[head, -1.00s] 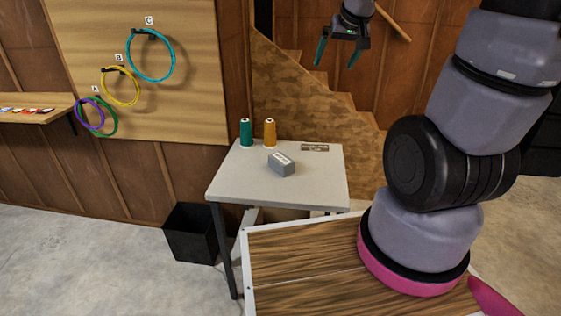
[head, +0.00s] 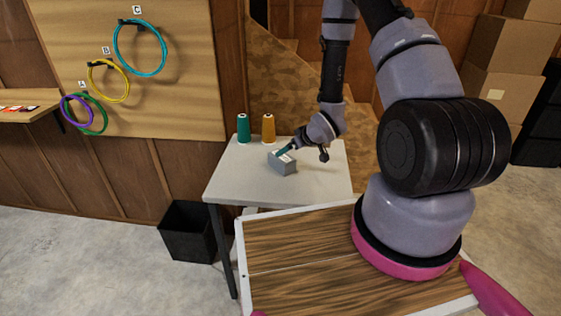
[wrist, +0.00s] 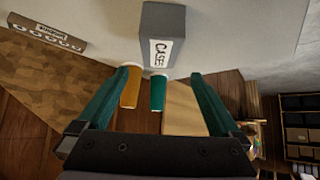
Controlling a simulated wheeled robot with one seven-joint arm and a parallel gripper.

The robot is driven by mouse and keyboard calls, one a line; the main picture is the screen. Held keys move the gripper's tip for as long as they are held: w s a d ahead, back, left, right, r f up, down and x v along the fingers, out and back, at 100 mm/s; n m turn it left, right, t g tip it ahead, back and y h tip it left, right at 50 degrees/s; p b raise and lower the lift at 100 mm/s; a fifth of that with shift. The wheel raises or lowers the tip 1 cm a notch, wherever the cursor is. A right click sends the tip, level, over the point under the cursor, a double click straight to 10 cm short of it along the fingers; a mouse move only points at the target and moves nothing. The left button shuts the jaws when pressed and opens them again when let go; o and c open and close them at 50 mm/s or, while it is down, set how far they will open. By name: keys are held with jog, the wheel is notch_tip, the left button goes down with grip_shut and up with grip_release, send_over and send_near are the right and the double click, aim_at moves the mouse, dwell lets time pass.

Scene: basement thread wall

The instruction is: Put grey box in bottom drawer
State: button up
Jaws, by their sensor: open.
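The grey box (head: 283,164) sits on the small grey table, with a white label on it. In the wrist view the grey box (wrist: 163,28) shows its label reading CASES, and it lies ahead of the fingertips. My gripper (head: 285,150) is at the box in the head view, with its fingers partly hidden there. In the wrist view my gripper (wrist: 158,75) has its two green fingers spread wide, with nothing between them at the tips. I see no bottom drawer in either view.
A green spool (head: 243,128) and an orange spool (head: 268,128) stand at the table's (head: 230,180) back edge. A labelled block (wrist: 48,33) lies at the wrist view's upper left. A black bin (head: 187,230) stands on the floor left of the table. Cardboard boxes (head: 500,100) are stacked at right.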

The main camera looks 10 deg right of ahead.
aim_at(283, 158)
jog(key=shift+w+a+f, duration=0.1)
jog(key=shift+a+f, duration=0.1)
jog(key=shift+f, duration=0.25)
jog(key=x, duration=0.5)
jog(key=shift+w, duration=0.1)
jog(key=x, duration=0.5)
jog(key=shift+d+f, duration=0.2)
jog(key=shift+f, duration=0.05)
jog(key=shift+r, duration=0.15)
jog(key=c, duration=1.5)
